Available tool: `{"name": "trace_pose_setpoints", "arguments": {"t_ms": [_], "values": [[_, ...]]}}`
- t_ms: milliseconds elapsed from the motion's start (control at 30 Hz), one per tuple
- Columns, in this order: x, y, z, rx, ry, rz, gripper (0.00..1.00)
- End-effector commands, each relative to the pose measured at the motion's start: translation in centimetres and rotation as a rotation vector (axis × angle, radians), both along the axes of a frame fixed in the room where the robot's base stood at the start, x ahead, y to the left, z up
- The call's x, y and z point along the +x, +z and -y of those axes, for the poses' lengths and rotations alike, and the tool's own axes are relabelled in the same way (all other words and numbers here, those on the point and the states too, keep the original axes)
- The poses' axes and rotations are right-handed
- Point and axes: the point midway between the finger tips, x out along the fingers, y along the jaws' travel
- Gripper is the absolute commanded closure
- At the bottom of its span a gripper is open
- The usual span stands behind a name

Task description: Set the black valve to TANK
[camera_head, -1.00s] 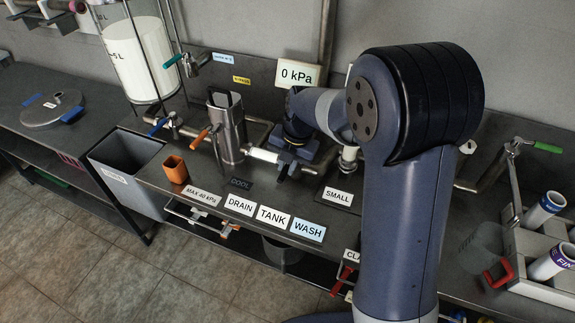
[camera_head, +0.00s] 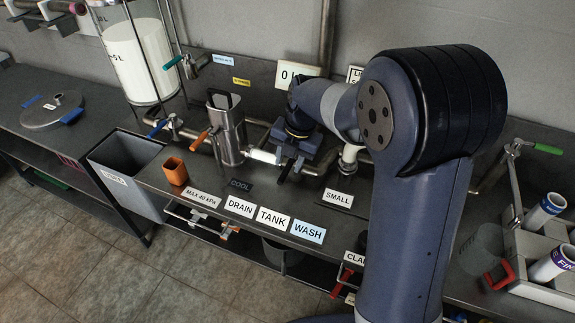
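My gripper (camera_head: 291,168) points down over the steel pipe line at the middle of the bench. Two dark finger-like parts show below its blue-grey body. The black valve cannot be told apart from these dark parts, and my gripper covers that stretch of pipe. I cannot tell whether the fingers are apart or shut on a handle. The white TANK label (camera_head: 273,218) lies on the bench in front, between the DRAIN label (camera_head: 240,207) and the blue WASH label (camera_head: 308,231).
A steel jug (camera_head: 228,135) and an orange-handled valve (camera_head: 199,140) stand left of my gripper. A 0 kPa display (camera_head: 285,75) is behind, partly hidden by my arm. An orange cup (camera_head: 175,171) stands at the bench's left. The labelled front strip is otherwise clear.

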Motion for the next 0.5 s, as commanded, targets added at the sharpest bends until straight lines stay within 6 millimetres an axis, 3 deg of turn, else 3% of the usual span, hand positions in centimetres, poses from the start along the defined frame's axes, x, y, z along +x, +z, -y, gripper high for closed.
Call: {"name": "trace_pose_setpoints", "arguments": {"t_ms": [100, 300, 500], "values": [[-0.1, 2.6, 0.5, 0.002, -0.001, 0.006, 0.63], [-0.4, 6.1, 1.1, 0.002, -0.003, 0.004, 0.63], [-0.6, 7.7, 1.4, 0.001, -0.001, 0.001, 0.63]]}}
